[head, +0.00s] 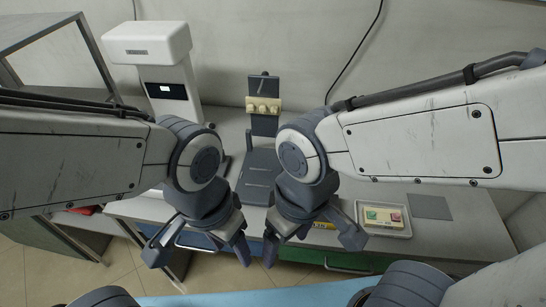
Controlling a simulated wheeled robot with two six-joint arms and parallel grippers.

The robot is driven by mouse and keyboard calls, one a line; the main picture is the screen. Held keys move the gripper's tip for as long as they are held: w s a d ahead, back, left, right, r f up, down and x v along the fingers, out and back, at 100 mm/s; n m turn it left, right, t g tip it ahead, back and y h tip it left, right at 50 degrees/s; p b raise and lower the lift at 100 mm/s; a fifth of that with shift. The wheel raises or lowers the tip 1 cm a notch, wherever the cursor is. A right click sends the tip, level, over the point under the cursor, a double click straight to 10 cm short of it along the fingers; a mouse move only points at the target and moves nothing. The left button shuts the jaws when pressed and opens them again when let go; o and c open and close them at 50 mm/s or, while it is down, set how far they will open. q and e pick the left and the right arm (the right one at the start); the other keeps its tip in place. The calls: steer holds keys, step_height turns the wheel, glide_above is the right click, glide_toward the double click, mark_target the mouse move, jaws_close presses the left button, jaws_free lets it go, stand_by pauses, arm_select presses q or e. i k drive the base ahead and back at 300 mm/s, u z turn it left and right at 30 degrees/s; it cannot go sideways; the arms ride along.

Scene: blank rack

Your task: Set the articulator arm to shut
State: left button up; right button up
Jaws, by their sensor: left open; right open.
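The articulator stands on the bench at the centre back of the head view. Its dark upper arm (264,88) is raised near upright, with a cream row of teeth (263,106) across its face. Its dark base (260,168) lies flat in front, partly hidden by my arms. My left gripper (199,248) is open and empty, in front of the bench edge, to the left of and nearer than the base. My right gripper (311,244) is open and empty, also in front, to the right. Neither touches the articulator.
A white machine (150,50) with a small lit screen stands at the back left, beside a grey-framed cabinet (62,50). A tray (397,232) with colored blocks and a grey pad (430,206) lie at the right. A green drawer front (325,257) is below the bench.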

mark_target(264, 104)
steer(key=u, duration=0.4)
steer(key=k, duration=0.55)
steer(key=u, duration=0.9)
steer(key=i, duration=0.7)
steer(key=z, duration=0.75)
steer(key=i, duration=0.5)
steer(key=z, duration=0.6)
